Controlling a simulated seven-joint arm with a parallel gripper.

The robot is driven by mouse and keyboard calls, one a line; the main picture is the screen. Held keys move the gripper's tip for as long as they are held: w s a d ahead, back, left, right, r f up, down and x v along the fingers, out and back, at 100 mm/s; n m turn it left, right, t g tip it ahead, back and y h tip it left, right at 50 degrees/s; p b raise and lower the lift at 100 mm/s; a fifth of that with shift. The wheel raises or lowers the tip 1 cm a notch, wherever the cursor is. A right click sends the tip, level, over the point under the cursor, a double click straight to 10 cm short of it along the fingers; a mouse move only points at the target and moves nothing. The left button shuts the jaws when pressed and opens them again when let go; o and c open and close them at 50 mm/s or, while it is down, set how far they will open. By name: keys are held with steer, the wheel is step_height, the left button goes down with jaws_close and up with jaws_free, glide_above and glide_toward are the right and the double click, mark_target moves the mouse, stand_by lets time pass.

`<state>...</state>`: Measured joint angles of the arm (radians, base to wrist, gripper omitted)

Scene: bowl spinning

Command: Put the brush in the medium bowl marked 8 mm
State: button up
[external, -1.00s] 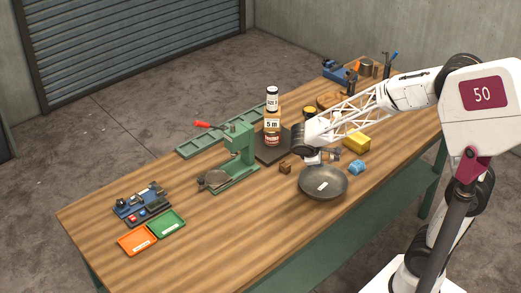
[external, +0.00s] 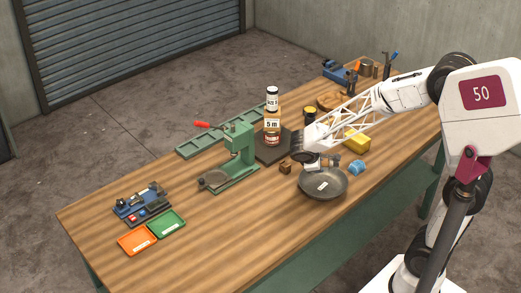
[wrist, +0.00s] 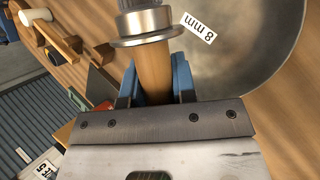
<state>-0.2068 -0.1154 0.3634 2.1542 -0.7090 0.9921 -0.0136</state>
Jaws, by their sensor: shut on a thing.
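The grey metal bowl (external: 337,190) stands on the table near its front edge. In the wrist view the bowl (wrist: 232,58) fills the upper right and carries a white label reading 8 mm. My gripper (wrist: 156,78) has blue fingers shut on the brush (wrist: 152,62), around its wooden handle. The brush's metal ferrule and dark top point to the top of the wrist view, to the left of the label. In the external view my gripper (external: 328,161) is over the far side of the bowl; the brush is too small to make out there.
A small brown block (external: 285,167) is left of the bowl, and a blue object (external: 357,167) is right of it. A yellow block (external: 357,142) and stacked jars (external: 272,120) stand behind. A green press (external: 238,160) is farther left.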

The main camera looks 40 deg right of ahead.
mark_target(321, 181)
steer(key=shift+f, duration=2.8)
steer(key=o, duration=1)
steer(key=shift+r, duration=3.55)
